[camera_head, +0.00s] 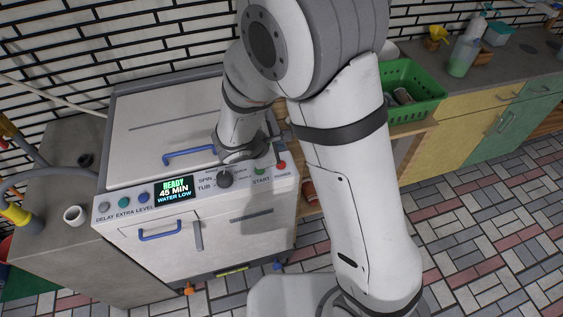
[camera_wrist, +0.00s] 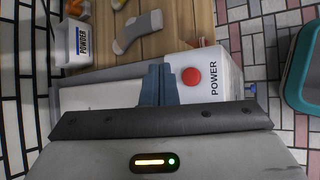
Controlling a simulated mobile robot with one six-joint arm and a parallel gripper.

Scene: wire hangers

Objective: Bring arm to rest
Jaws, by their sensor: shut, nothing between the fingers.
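My gripper (camera_wrist: 157,82) shows in the wrist view with its two dark fingers together and nothing between them. It is above the right end of a white washing machine (camera_head: 128,125), close beside the red POWER button (camera_wrist: 191,77). In the head view my bent arm reaches over the machine and hides most of the gripper. The red button (camera_head: 281,166) shows there at the right end of the control panel. I cannot tell whether the fingertips touch the machine.
The panel display (camera_head: 173,190) is lit and reads READY, 45 MIN, WATER LOW. A green basket (camera_head: 420,85) stands on the wooden counter at right. A sock (camera_wrist: 136,32) and a powder box (camera_wrist: 80,42) lie past the machine. The tiled floor (camera_head: 490,210) at right is clear.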

